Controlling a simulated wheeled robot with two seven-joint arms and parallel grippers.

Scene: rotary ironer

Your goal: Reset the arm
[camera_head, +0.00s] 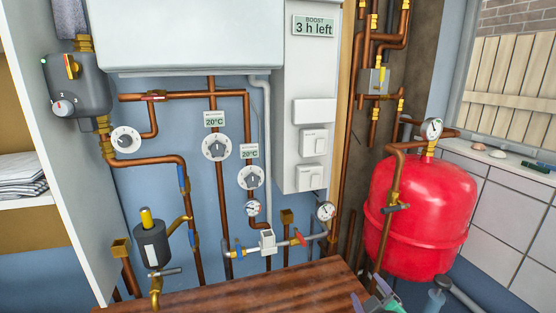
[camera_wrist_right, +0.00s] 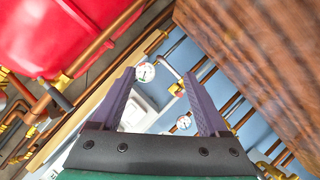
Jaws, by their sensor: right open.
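My right gripper (camera_head: 369,292) shows at the bottom edge of the head view, above the right end of the brown wooden worktop. Only its front part is in frame. In the right wrist view the two purple-grey fingers of the same gripper (camera_wrist_right: 160,76) stand wide apart, with nothing held between them. Behind the gap are pipes, a gauge (camera_wrist_right: 146,72) and blue wall, all at some distance. The picture there is strongly tilted. My left gripper is in neither view.
The wooden worktop (camera_head: 230,294) is bare. Behind it are copper pipes, dials, valves and a white boiler (camera_head: 185,35). A red tank (camera_head: 420,215) stands at right, near my right gripper. A white cabinet panel (camera_head: 60,130) and folded cloths (camera_head: 20,172) are at left.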

